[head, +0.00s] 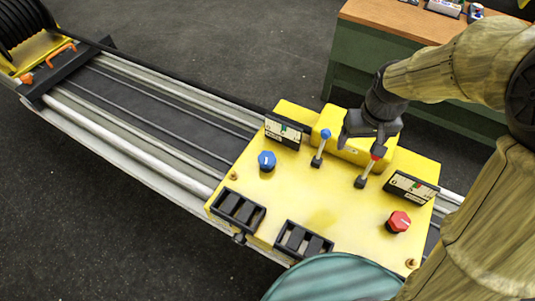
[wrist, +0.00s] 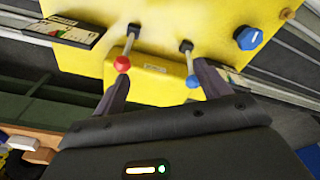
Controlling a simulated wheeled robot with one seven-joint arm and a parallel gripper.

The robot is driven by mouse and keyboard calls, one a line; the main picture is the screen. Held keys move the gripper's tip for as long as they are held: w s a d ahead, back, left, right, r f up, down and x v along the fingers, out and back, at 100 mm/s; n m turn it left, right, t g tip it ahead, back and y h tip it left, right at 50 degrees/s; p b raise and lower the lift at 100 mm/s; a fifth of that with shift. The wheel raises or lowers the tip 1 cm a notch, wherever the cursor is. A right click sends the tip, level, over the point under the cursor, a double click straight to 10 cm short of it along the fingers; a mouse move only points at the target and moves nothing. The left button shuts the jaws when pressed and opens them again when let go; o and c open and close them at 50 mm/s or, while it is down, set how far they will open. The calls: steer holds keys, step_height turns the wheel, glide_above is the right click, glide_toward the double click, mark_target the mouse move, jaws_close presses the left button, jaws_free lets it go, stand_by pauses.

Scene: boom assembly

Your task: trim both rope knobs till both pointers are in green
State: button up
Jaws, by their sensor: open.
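A blue knob (head: 266,160) with a white mark sits on the yellow deck's left part, and a red knob (head: 397,222) sits at its right. A gauge (head: 284,131) stands behind the blue knob and another gauge (head: 411,187) behind the red knob. Their pointers are too small to read surely. My gripper (head: 366,139) is open above the deck's back edge, by the levers and away from both knobs. In the wrist view, the open gripper (wrist: 163,80) shows nothing held, and the blue knob (wrist: 249,38) lies beyond the right finger. The red knob is out of that view.
A blue-tipped lever (head: 325,135) and a red-tipped lever (head: 377,152) stand upright near my fingers. Black slotted blocks (head: 238,210) line the deck's front edge. Rails (head: 150,105) run left to a rope drum (head: 25,25). A green workbench (head: 350,65) stands behind.

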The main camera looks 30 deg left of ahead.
steer(key=a+n, duration=0.4)
steer(key=a, duration=0.9)
steer(key=n+g, duration=0.1)
steer(key=n, duration=0.2)
glide_above(267, 157)
steer(key=shift+s+h, duration=0.1)
steer(key=shift+h, duration=0.2)
step_height(267, 157, down, 18)
steer(key=p, duration=0.4)
steer(key=shift+r+p, duration=0.25)
steer(key=shift+p, duration=0.05)
steer(key=shift+c, duration=0.2)
steer(key=c, duration=0.9)
